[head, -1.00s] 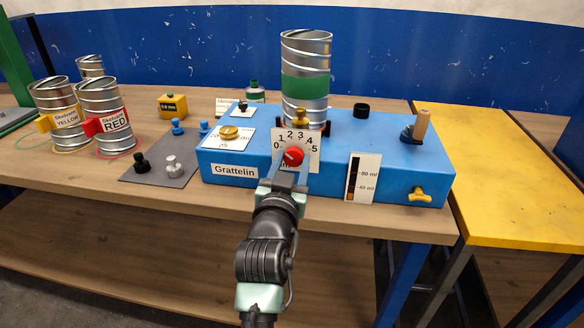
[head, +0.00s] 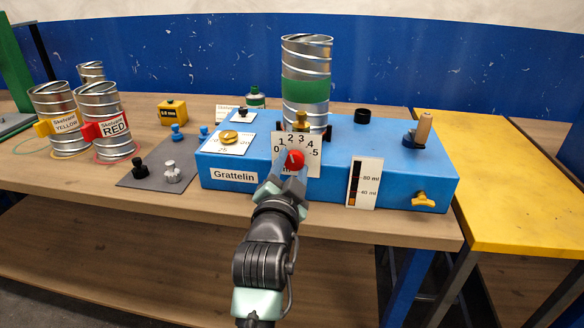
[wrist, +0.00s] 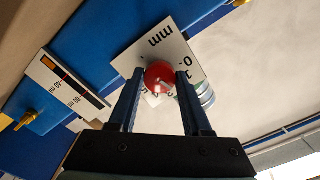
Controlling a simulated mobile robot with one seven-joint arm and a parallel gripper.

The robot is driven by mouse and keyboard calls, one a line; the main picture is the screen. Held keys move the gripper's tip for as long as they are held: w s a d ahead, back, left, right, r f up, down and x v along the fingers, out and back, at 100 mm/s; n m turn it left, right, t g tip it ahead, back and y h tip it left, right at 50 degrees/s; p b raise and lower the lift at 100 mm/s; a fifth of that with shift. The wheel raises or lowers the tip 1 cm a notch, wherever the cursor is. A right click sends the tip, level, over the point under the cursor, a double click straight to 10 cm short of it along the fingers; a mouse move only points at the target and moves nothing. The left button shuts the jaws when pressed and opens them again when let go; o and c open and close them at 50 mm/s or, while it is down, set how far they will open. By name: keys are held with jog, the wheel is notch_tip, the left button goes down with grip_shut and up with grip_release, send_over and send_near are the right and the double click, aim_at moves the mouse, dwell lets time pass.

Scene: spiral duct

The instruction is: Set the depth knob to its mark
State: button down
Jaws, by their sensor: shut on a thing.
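The red depth knob (head: 295,159) sits on a white dial plate (head: 312,146) numbered 0 to 5, on the front of the blue machine labelled Grattelin. Its pale pointer line seems to point left to upper left, near the low numbers; the exact reading is too small to tell. My gripper (wrist: 160,76) is shut on the knob, one finger on each side, reaching it from the front. The wrist view shows the red knob (wrist: 159,78) between the fingertips and the plate's "mm" lettering. The fingers hide part of the dial's lower left in the head view.
The blue machine (head: 400,165) carries a tall spiral duct (head: 305,65), a level gauge (head: 363,183), a yellow tap (head: 423,199) and a wooden-handled lever (head: 424,128). Cans marked YELLOW (head: 50,105) and RED (head: 97,105) stand left. A grey mat (head: 150,175) holds loose knobs.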

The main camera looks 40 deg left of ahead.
jog(key=shift+f, duration=0.1)
dwell(0.3)
jog(key=shift+c, duration=1.7)
grip_release()
jog(key=v, duration=1.3)
jog(key=shift+w, duration=0.1)
